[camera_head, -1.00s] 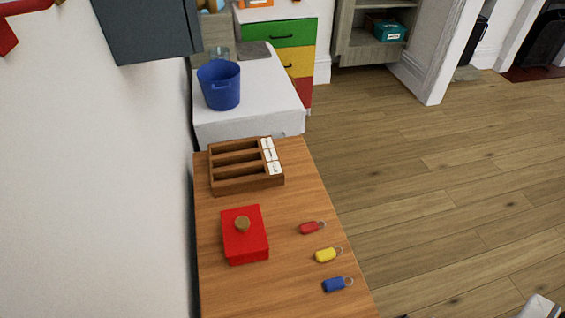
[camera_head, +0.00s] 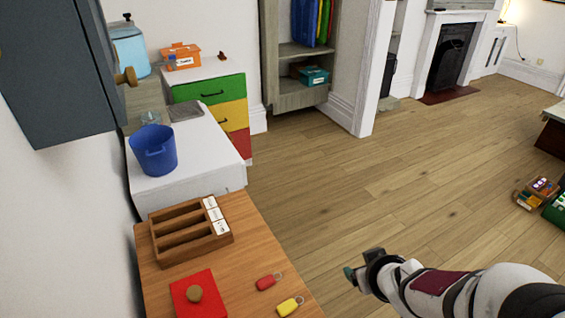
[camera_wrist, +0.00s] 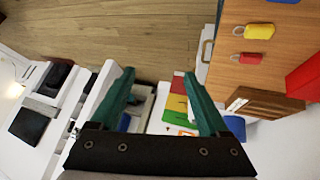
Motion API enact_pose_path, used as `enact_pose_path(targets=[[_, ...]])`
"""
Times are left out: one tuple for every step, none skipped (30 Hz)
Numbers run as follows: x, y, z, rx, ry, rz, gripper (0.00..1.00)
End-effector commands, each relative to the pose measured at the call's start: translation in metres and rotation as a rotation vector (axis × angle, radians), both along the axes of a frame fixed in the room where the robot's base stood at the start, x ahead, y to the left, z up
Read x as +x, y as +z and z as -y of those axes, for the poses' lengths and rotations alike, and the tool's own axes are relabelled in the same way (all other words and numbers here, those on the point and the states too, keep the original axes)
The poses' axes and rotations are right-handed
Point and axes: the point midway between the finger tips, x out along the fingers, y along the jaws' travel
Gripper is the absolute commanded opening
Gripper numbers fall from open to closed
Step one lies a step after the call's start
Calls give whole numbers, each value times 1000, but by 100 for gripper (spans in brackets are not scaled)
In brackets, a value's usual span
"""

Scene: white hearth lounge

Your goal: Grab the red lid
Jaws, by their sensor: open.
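The red lid (camera_head: 197,296) with a round wooden knob (camera_head: 194,293) tops a red box on the wooden table, at the bottom of the head view and partly cut off. A piece of red also shows at the right edge of the wrist view (camera_wrist: 305,80). My gripper (camera_head: 352,274) is over the floor to the right of the table, apart from the lid. In the wrist view my gripper (camera_wrist: 160,75) has its two green fingers spread with nothing between them.
Red (camera_head: 268,282) and yellow (camera_head: 290,305) key tags lie right of the lid. A wooden sorter (camera_head: 160,240) stands behind it. A blue bucket (camera_head: 155,150) stands on the white cabinet (camera_head: 205,170). A dark wall cabinet (camera_head: 60,70) hangs at upper left. Floor right of the table is open.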

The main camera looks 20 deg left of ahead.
Motion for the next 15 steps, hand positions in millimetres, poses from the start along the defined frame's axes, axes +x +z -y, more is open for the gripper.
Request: enact_pose_path(targets=[[8, -19, -41, 48, 202, 36, 78], [6, -27, -69, 93, 332, 60, 78], [-3, -36, -103, 165, 493, 81, 78], [-15, -41, -126, 223, 604, 90, 78], [-28, -45, -146, 284, 704, 95, 78], [-48, -49, -165, 362, 817, 95, 78], [-62, -50, -177, 415, 889, 93, 78], [-75, -50, -185, 463, 950, 90, 78], [-89, -50, -193, 514, 1012, 87, 78], [-97, -49, -197, 545, 1045, 85, 78], [-103, -48, -200, 567, 1070, 83, 78], [-108, -49, -205, 587, 1092, 82, 78], [-110, -50, -209, 595, 1100, 81, 78], [-112, -52, -215, 598, 1105, 79, 78], [-112, -56, -226, 597, 1108, 81, 78]])
